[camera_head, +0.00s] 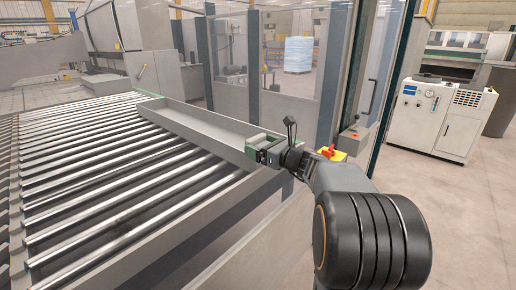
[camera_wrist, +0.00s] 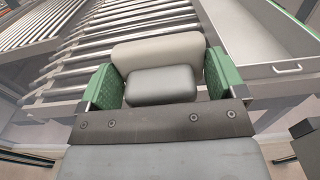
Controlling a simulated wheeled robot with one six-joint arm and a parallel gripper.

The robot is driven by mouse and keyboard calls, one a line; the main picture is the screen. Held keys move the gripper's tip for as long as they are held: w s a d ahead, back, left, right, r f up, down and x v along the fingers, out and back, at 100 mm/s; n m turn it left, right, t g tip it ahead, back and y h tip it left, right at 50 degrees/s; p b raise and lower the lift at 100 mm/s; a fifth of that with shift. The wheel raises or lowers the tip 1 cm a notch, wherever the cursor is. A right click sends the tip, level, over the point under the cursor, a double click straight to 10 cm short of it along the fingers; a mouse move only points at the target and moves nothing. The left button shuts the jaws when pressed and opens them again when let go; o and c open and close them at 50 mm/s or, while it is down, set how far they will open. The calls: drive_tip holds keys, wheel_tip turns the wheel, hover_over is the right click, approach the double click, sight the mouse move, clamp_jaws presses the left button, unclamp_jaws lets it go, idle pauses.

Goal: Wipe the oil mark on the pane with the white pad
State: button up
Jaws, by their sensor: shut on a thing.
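My gripper (camera_head: 260,150) is shut on the white pad (camera_head: 256,140), above the near end of the grey tray beside the rollers. In the wrist view the pad (camera_wrist: 158,52) sits between the two green fingers of my gripper (camera_wrist: 160,78), with a rounded grey part in front of it. The pad looks off-white and is clear of the rollers behind it. Framed clear panes (camera_head: 290,52) stand behind my gripper in the head view, apart from the pad. I cannot make out an oil mark on them.
A long grey tray (camera_head: 205,122) runs beside the roller conveyor (camera_head: 95,185). A red and yellow switch (camera_head: 328,152) is close to the right of my gripper. A dark post (camera_head: 390,85) stands behind it. A white cabinet (camera_head: 438,115) is at right, with open floor before it.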

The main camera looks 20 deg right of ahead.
drive_tip(key=d, duration=0.1)
drive_tip(key=w+d, duration=0.1)
drive_tip(key=d, duration=0.1)
drive_tip(key=w+d+p, duration=0.1)
drive_tip(key=shift+d, duration=0.35)
idle(0.3)
drive_tip(key=shift+v, duration=2.95)
drive_tip(key=v, duration=0.3)
